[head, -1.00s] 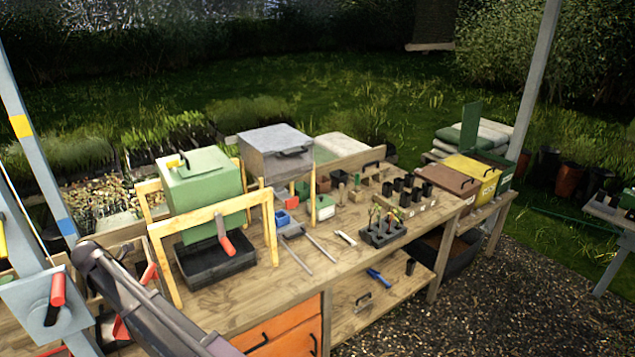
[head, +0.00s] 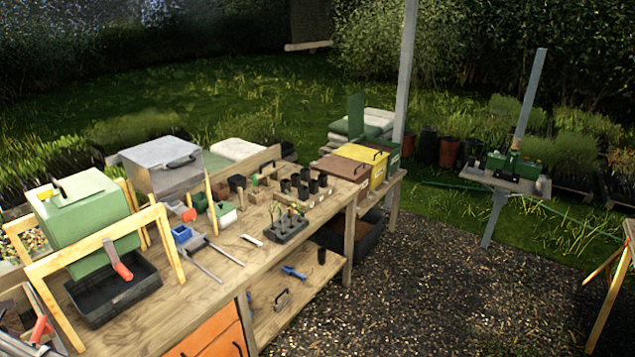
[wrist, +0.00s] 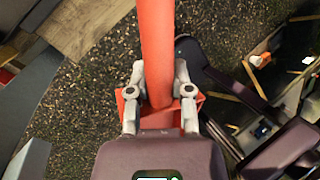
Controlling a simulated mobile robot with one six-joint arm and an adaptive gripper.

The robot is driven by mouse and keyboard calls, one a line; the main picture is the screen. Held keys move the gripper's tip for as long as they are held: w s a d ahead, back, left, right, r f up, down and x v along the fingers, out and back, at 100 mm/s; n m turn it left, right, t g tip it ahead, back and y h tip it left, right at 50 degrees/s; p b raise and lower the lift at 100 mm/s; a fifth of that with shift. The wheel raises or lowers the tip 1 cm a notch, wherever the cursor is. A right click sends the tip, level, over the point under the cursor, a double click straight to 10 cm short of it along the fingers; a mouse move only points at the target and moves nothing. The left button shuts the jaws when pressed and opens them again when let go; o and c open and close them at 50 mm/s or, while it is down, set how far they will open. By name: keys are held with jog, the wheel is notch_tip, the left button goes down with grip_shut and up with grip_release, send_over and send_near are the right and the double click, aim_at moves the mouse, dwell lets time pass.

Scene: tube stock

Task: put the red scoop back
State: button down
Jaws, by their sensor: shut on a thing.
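In the wrist view my gripper (wrist: 158,95) is shut on a long red thing, which I take to be the red scoop (wrist: 156,45). Its bar runs up out of the top of the picture, and a wider red part shows behind the fingers. The far end is out of view. Gravel and a wooden edge lie below it. My gripper and the held scoop do not show in the head view.
A small stand (head: 507,178) is at right. Open gravel (head: 430,285) lies between.

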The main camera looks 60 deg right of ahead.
jog(key=shift+w+f+b, duration=0.2)
jog(key=shift+f+b, duration=0.15)
jog(key=shift+f, duration=0.25)
notch_tip(320, 180, down, 11)
jog(key=b, duration=1.1)
jog(key=shift+s, duration=0.25)
